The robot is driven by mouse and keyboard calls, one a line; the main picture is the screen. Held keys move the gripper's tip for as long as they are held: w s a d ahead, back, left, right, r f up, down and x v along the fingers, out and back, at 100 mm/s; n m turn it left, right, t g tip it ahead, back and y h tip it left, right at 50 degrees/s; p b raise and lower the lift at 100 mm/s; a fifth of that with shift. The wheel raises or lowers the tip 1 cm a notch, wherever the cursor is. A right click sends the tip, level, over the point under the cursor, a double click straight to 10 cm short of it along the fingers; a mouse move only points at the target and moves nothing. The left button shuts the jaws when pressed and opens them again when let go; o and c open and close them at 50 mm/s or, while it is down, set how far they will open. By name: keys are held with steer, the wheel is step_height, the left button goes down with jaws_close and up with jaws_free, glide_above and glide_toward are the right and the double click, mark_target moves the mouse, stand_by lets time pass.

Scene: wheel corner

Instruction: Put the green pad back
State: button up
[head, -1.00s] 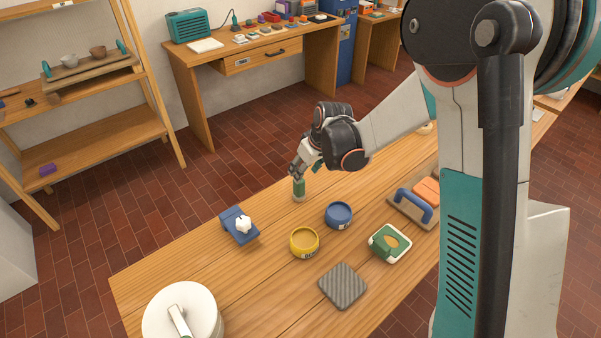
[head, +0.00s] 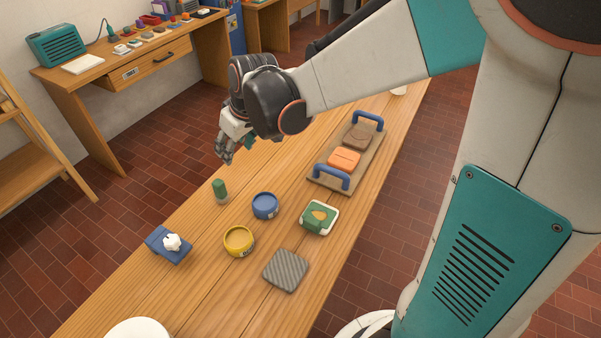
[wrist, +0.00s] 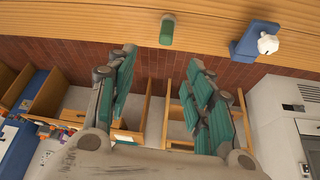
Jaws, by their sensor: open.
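A small green upright piece with a pale lower end (head: 220,190) stands on the wooden table near its left edge. It also shows in the wrist view (wrist: 167,30), beyond my fingertips. A squat green block in a white frame, with an orange-tan patch on top (head: 319,217), sits further right on the table. I cannot tell for sure which of the two is the pad. My gripper (head: 224,158) is open and empty, above and behind the green upright piece and apart from it. In the wrist view my gripper's fingers (wrist: 161,58) are spread with nothing between them.
A wooden tray (head: 326,176) with blue handles holds an orange and a brown pad. Blue (head: 265,206) and yellow (head: 239,241) round tins, a grey ribbed square (head: 286,270) and a blue block with a white knob (head: 168,245) stand nearby. The table's far end looks mostly clear.

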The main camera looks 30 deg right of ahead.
steer(key=s+d+r+m+t+h, duration=0.1)
steer(key=s+d+r+m, duration=0.1)
steer(key=s, duration=0.9)
steer(key=s+d+r+m+t, duration=0.1)
steer(key=s+d+r+m, duration=0.2)
steer(key=s, duration=0.8)
steer(key=d+r, duration=0.1)
steer(key=d, duration=0.1)
steer(key=shift+d+r+t+h, duration=0.3)
steer(key=shift+h, duration=0.1)
